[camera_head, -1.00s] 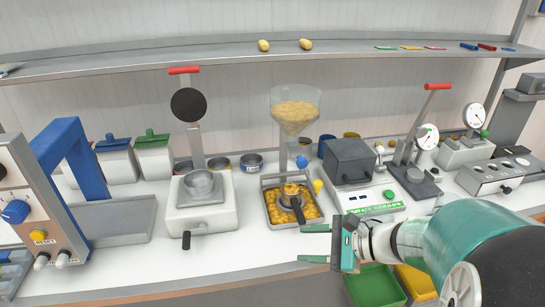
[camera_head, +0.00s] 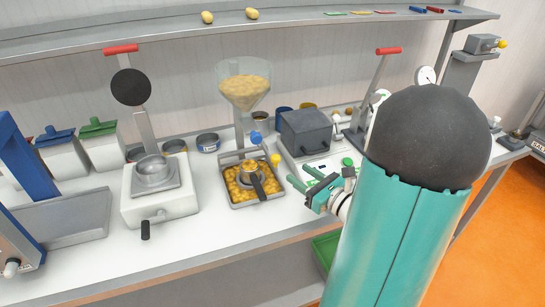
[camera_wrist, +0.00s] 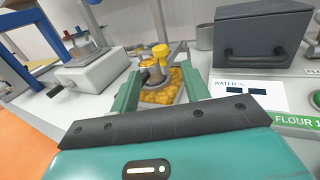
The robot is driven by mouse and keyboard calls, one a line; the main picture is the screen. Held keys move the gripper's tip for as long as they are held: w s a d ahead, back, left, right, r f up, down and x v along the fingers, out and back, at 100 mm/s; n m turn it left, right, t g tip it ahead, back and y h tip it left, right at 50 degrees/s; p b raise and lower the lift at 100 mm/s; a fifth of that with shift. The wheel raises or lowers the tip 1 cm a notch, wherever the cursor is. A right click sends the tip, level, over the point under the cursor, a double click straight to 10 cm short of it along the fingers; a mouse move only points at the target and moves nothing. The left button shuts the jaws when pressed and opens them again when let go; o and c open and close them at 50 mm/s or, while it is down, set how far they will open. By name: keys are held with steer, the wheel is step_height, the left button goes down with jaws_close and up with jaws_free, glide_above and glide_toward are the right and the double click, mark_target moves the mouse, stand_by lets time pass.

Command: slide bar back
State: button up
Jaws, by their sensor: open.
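The hopper stand (camera_head: 244,92) holds yellow grain above a tray (camera_head: 232,200) of yellow grain. Under the hopper is a small gold cup (camera_head: 249,168) with a dark bar (camera_head: 259,188) reaching forward over the tray. A yellow knob (camera_head: 276,160) sits at its right, and a blue knob (camera_head: 256,138) is higher on the stand. My gripper (camera_head: 299,173) is open and empty, to the right of the tray and apart from the bar. In the wrist view, the yellow knob (camera_wrist: 160,51) and grain tray (camera_wrist: 172,99) show between and beyond my open fingers (camera_wrist: 163,92).
A white press with a red-handled lever (camera_head: 160,192) stands at left. A shelf (camera_head: 300,35) runs above.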

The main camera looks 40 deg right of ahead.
mark_target(279, 160)
steer(key=w, duration=0.3)
steer(key=w+a, duration=0.1)
steer(key=w, duration=0.6)
steer(key=shift+w+a, duration=0.25)
steer(key=shift+w, duration=0.1)
jaws_close()
